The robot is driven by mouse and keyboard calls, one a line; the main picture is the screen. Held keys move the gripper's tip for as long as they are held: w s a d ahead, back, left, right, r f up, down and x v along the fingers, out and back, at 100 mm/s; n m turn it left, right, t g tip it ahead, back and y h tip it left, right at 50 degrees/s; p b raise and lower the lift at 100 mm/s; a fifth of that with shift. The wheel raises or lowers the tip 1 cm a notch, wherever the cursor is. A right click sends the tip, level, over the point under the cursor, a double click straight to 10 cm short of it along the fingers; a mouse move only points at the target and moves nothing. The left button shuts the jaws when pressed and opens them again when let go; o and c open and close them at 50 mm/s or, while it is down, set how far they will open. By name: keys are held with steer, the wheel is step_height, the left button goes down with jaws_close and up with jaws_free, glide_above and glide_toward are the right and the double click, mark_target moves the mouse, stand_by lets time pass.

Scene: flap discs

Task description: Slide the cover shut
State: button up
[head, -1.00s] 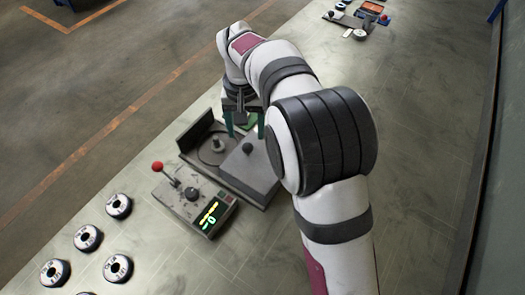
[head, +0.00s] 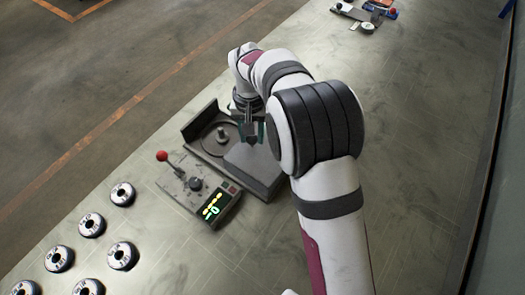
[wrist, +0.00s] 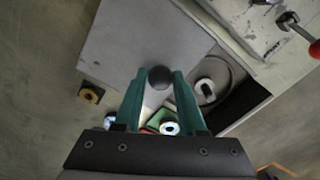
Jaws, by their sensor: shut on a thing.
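The cover (head: 250,165) is a flat grey plate on a dark base (head: 195,122), and it shows large in the wrist view (wrist: 130,45). Beside it, the round recess with a metal spindle (head: 222,135) is uncovered; part of it shows at the right of the wrist view (wrist: 208,88). The cover's black knob (wrist: 160,77) sits between the green fingertips of my gripper (wrist: 160,80). My gripper (head: 251,138) is shut on this knob. In the head view the fingers largely hide the knob.
A control box with a lit display (head: 212,207) and a red-knobbed lever (head: 162,156) stands close in front of the base. Several flap discs (head: 122,194) lie at the lower left. More items (head: 365,14) lie at the far end. The bench to the right is clear.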

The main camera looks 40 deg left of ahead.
steer(key=o, duration=0.9)
step_height(320, 180, up, 8)
stand_by(0.3)
